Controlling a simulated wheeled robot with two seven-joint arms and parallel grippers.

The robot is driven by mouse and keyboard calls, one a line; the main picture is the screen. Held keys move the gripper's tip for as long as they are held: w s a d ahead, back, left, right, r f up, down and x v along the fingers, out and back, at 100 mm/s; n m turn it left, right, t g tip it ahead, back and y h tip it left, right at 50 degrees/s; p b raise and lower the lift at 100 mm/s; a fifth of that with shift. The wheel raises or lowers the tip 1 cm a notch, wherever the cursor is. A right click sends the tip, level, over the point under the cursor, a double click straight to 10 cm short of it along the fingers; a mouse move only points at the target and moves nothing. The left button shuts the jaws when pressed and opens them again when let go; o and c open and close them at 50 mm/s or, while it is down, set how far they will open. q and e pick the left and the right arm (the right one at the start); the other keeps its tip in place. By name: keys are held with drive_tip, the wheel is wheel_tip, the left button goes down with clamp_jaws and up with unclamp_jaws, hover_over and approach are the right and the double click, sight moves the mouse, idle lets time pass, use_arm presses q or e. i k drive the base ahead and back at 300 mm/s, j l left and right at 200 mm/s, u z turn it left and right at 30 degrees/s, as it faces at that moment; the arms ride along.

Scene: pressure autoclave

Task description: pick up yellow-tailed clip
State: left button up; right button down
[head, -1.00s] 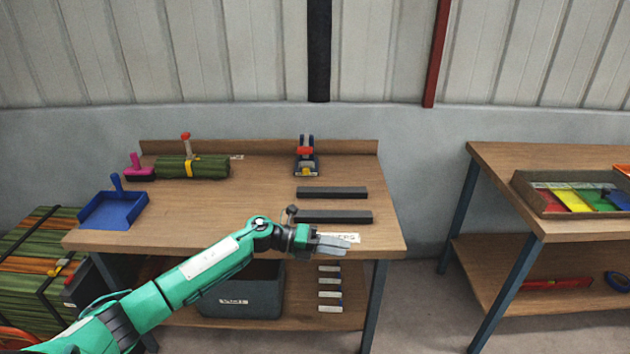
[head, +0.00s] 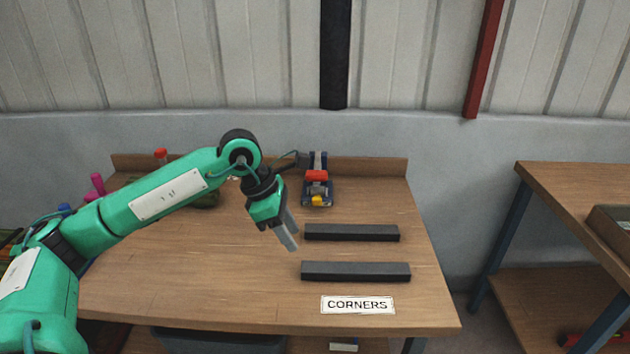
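I cannot clearly make out a yellow-tailed clip. A blue tool with a red part and a small yellow end (head: 317,182) stands at the back of the workbench; I cannot tell if it is or holds the clip. My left gripper (head: 291,234) points down over the bench, left of two dark bars and in front of the blue tool, apart from it. Its two fingers overlap in this view, so their gap is unclear, and I see nothing held. My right gripper is out of view.
Two dark bars, a rear one (head: 352,233) and a front one (head: 356,272), lie on the wooden workbench (head: 190,285). A CORNERS label (head: 358,305) is near the front edge. My arm partly hides the green bundle (head: 205,199). A second table (head: 580,180) stands right.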

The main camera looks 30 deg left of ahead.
sight(317, 192)
drive_tip(key=i+j, duration=0.75)
drive_tip(key=i, duration=0.1)
